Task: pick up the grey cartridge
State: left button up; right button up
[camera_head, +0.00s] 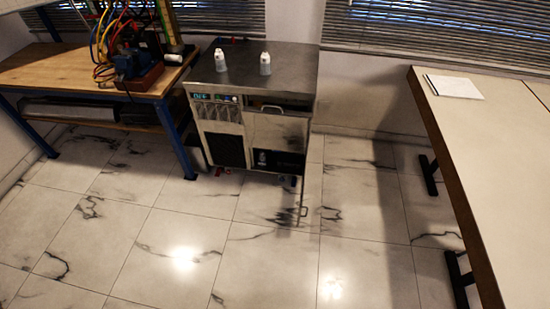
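I cannot make out a grey cartridge for certain. Two small pale bottle-like containers, one at the left (220,61) and one at the right (265,64), stand upright and apart on the dark top of a metal cabinet (300,75). A small whitish cylinder (173,59) lies on the wooden workbench (50,68) to the left of the cabinet. Neither of my grippers is in view.
A blue device (130,65) with colored hoses or cables stands on the workbench. Blue bench legs reach the floor. A long pale table (490,140) with a white paper pad (454,87) stands at the right. The marble floor (200,240) in front is clear.

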aim_at(262, 156)
jog(key=z, duration=0.8)
jog(key=i, duration=0.65)
jog(key=z, duration=0.8)
jog(key=i, duration=1)
jog(key=u, duration=0.75)
jog(key=i, duration=0.7)
jog(key=u, duration=0.75)
